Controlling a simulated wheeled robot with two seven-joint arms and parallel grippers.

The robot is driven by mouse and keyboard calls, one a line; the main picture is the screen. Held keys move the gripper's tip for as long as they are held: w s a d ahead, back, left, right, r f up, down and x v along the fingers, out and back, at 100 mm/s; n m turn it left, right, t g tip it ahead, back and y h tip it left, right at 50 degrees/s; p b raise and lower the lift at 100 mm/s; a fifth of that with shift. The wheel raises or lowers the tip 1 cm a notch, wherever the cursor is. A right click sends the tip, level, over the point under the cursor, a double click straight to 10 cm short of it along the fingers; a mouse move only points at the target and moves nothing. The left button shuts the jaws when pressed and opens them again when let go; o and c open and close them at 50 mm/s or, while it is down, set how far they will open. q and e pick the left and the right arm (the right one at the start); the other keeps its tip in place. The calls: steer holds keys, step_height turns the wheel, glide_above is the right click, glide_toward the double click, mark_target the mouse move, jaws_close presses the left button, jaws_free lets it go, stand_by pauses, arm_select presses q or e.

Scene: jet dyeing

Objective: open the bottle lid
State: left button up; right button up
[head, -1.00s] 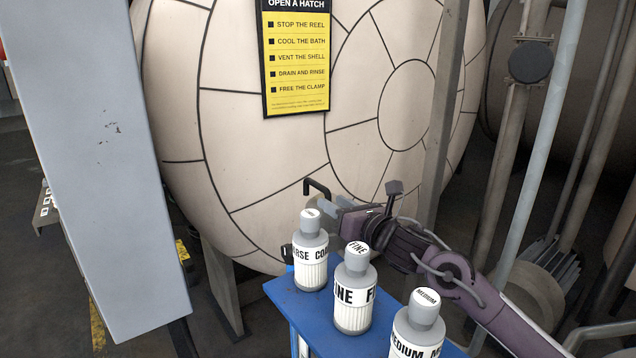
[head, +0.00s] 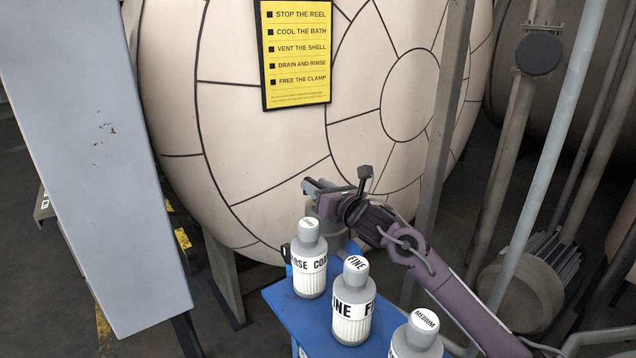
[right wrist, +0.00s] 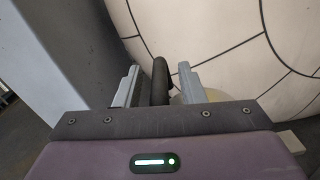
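Three grey bottles with white labels stand upright in a row: the coarse bottle (head: 309,272), the fine bottle (head: 353,303) and the medium bottle (head: 417,340), cut off by the lower edge. Each has a grey lid with a white top; the coarse lid (head: 309,230), fine lid (head: 355,270) and medium lid (head: 423,327) all sit on their bottles. My right gripper (head: 316,187) is behind and above the coarse bottle, apart from it. In the right wrist view its fingers (right wrist: 157,87) are apart, with a dark upright bar (right wrist: 160,78) showing between them; contact cannot be told. My left gripper is not in view.
The bottles stand on a blue stand (head: 292,322). A large cream vessel (head: 265,150) with a yellow sign (head: 296,52) fills the back. A grey panel (head: 90,160) stands at left. Pipes and a post (head: 440,130) stand at right.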

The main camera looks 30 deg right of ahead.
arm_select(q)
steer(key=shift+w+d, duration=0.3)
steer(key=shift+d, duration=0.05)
arm_select(e)
jaws_close()
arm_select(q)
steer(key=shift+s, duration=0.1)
arm_select(e)
steer(key=shift+d, duration=0.1)
